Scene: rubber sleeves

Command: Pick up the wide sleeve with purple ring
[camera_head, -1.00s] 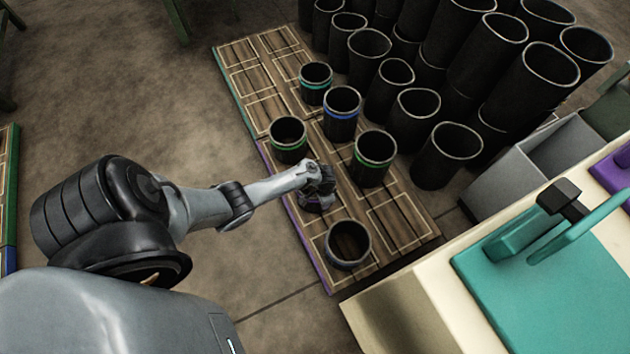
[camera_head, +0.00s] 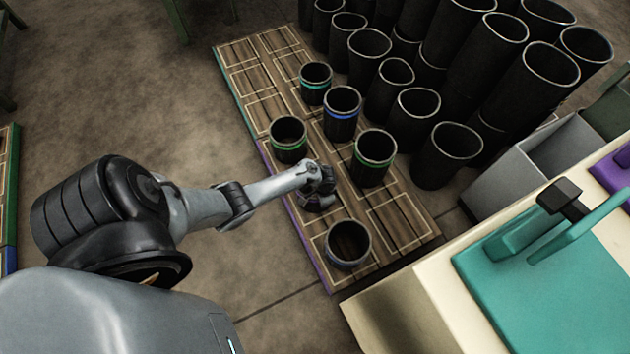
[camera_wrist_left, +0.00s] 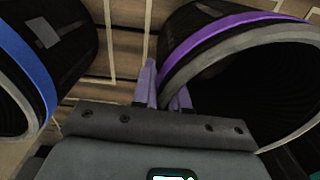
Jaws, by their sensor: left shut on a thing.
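A black sleeve with a purple ring (camera_wrist_left: 215,32) lies at the right of the left wrist view, its open mouth facing the camera. My left gripper (camera_wrist_left: 166,88) has its purple fingers at the near rim and is shut on the sleeve's wall. In the head view my left gripper (camera_head: 324,186) is over this sleeve at the pallet's left edge and hides most of it. I cannot tell whether the sleeve is clear of the pallet. My right gripper is not in view.
A blue-ringed sleeve (camera_wrist_left: 28,62) is close beside the gripper. On the wooden pallet (camera_head: 405,215) stand green-ringed (camera_head: 374,158), blue-ringed (camera_head: 341,113) and teal-ringed (camera_head: 315,84) sleeves. Many plain black tubes (camera_head: 447,160) crowd the right. A grey bin (camera_head: 520,178) and cream table (camera_head: 440,300) stand right.

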